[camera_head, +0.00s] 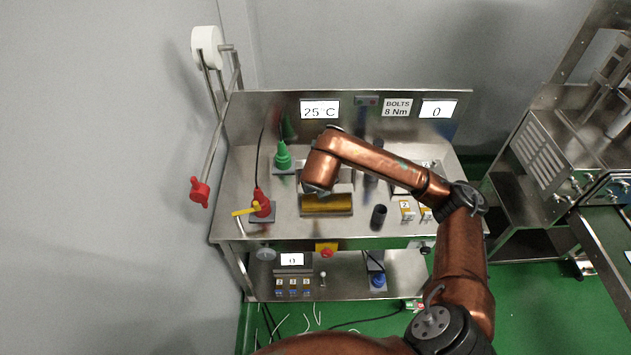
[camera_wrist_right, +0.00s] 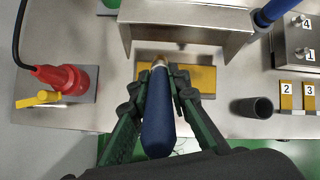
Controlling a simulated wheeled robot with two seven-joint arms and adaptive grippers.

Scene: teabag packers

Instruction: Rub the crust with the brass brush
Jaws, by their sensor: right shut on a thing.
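My right gripper (camera_wrist_right: 160,75) is shut on a blue-handled tool, which I take as the brass brush (camera_wrist_right: 158,120). Its pale brass-coloured tip points away from the wrist, over the left part of an amber-brown strip (camera_wrist_right: 205,78). I cannot tell whether the tip touches the strip. This strip, perhaps the crust, also shows in the head view (camera_head: 327,206), on the bench in front of a steel housing. No separate crust stands out. In the head view my right wrist covers the brush and most of the gripper. My left gripper is not in view.
A steel housing (camera_wrist_right: 185,33) stands just behind the strip. A red nozzle-like device (camera_wrist_right: 65,78) with a yellow lever is at the left. A dark cup (camera_wrist_right: 252,107) and numbered blocks (camera_wrist_right: 286,95) stand at the right. A green bottle-shaped thing (camera_head: 283,157) is at the back left.

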